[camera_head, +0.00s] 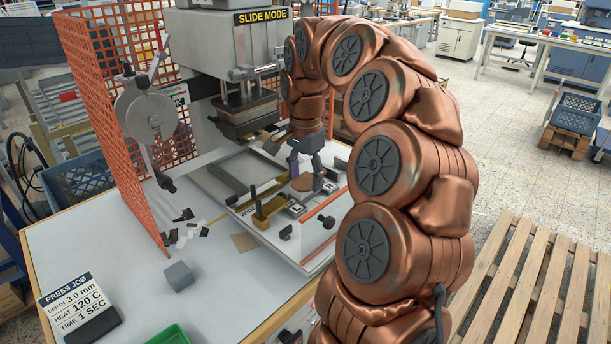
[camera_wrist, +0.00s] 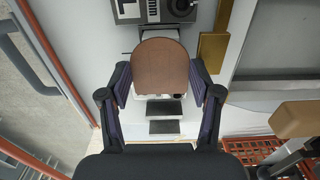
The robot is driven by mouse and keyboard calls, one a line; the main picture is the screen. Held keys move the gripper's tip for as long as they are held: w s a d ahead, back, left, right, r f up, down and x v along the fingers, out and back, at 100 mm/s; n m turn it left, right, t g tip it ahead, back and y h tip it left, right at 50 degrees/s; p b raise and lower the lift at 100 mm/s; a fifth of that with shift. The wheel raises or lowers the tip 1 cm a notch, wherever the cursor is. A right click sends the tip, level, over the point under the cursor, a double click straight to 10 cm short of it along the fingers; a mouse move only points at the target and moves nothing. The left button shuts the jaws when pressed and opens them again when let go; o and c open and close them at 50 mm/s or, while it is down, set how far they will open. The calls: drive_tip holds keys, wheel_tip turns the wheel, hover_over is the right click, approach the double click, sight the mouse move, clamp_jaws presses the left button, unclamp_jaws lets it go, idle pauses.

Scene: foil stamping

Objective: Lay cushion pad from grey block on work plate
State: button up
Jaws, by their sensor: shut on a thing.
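In the wrist view the pad (camera_wrist: 160,65) is flat with a rounded far edge and lies between the two fingers of my gripper (camera_wrist: 160,76). Whether the pad touches the plate cannot be told. The grey block (camera_head: 179,276) stands on the bench at the lower left, with nothing on top.
The press head (camera_head: 245,115) hangs behind and left of my gripper. A brass block (camera_head: 261,215) and black knobs (camera_head: 326,221) stand close by. An orange mesh guard (camera_head: 137,200) borders the left. The bench front around the grey block is mostly clear.

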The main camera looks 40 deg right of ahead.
sight(305, 182)
drive_tip(key=o, duration=0.7)
drive_tip(key=shift+f, duration=0.1)
drive_tip(key=shift+o, duration=0.2)
drive_tip(key=shift+r+p, duration=0.8)
drive_tip(key=shift+p, duration=0.1)
wheel_tip(305, 182, up, 12)
drive_tip(key=shift+f, duration=0.15)
idle(0.3)
